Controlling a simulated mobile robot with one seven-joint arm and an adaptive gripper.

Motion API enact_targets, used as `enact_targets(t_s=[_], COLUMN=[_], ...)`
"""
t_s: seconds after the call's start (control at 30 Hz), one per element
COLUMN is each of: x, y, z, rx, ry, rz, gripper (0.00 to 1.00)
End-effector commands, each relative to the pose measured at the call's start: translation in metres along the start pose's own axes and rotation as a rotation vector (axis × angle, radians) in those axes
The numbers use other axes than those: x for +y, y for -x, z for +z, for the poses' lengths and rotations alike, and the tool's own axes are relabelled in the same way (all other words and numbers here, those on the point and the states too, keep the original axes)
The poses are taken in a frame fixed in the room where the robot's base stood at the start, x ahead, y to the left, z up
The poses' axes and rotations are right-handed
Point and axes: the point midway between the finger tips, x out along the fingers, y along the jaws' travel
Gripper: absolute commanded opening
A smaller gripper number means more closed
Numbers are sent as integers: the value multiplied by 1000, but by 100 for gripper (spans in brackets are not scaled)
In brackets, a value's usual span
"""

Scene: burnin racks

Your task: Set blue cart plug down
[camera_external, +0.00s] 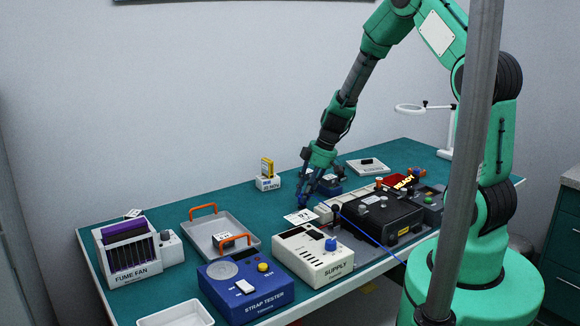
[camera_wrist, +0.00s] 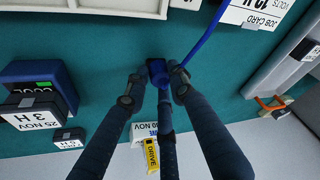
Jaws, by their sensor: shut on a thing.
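My gripper (camera_external: 305,192) points down over the teal bench top, between the small white holder and the white supply box. In the wrist view my gripper (camera_wrist: 156,88) has its dark fingers closed around the blue cart plug (camera_wrist: 157,72). A blue cable (camera_wrist: 207,43) runs from the plug toward the top of the wrist view. The cable also shows in the external view (camera_external: 378,243), crossing the black unit toward the bench's front edge. The plug is low, close to the bench; I cannot tell whether it touches it. The fingers partly hide it.
A job card (camera_external: 300,216) lies just in front of my gripper. The white holder with a yellow drive (camera_external: 267,168) stands behind left. The supply box (camera_external: 314,256), strap tester (camera_external: 246,289) and metal tray (camera_external: 213,232) are nearer. Bare teal bench (camera_wrist: 105,45) surrounds the fingertips.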

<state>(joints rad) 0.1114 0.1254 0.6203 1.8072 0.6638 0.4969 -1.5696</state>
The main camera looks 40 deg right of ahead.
Motion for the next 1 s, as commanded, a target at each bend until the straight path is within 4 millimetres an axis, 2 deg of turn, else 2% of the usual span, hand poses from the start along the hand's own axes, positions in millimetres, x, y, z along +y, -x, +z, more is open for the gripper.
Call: enact_targets(t_s=[0.5, 0.53, 0.6, 0.63, 1.0], x=[0, 0, 0, 0, 0], y=[-5, -5, -5, -4, -4], z=[2, 2, 1, 1, 1], rx=[1, 1, 1, 1, 1], ry=[1, 1, 0, 0, 0], rz=[1, 1, 1, 1, 1], gripper=[0, 26, 40, 43, 43])
